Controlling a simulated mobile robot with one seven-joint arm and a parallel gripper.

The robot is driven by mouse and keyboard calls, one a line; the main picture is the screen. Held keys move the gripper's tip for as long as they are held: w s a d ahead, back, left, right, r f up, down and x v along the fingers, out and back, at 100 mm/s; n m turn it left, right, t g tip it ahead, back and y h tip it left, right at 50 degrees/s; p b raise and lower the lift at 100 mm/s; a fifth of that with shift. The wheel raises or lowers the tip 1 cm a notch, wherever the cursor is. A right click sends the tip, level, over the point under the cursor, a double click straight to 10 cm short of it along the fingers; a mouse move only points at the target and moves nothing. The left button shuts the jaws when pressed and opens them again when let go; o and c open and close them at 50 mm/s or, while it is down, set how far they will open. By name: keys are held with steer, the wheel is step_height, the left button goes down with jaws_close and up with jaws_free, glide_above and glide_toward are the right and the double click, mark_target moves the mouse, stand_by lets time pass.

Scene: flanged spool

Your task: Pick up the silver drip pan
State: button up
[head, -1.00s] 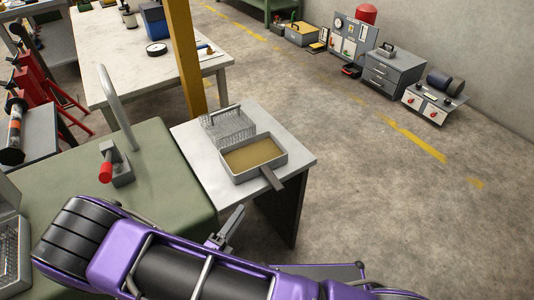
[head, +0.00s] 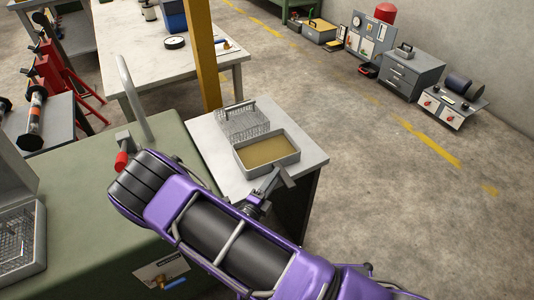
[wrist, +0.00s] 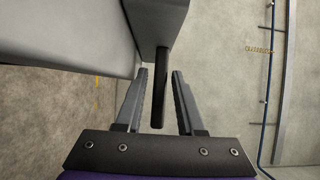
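The silver drip pan (head: 266,153) is a shallow rectangular tray of brownish liquid on a small white-topped table. Its flat dark handle (head: 285,177) sticks out past the table's front right edge. My gripper (head: 270,184) is at the handle in the head view. In the wrist view the handle (wrist: 160,85) runs between the two fingers of my gripper (wrist: 159,75), with a visible gap on both sides, so the fingers are open around it. The pan's underside or side (wrist: 160,20) fills the top of the wrist view.
A wire mesh basket (head: 242,120) stands behind the pan on the white table (head: 218,150). A yellow post (head: 203,60) rises just behind. Open floor is to the right.

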mark_target(274, 164)
steer(key=x, duration=0.3)
steer(key=shift+w+d, duration=0.15)
jaws_close()
steer(key=shift+r, duration=0.15)
stand_by(1.2)
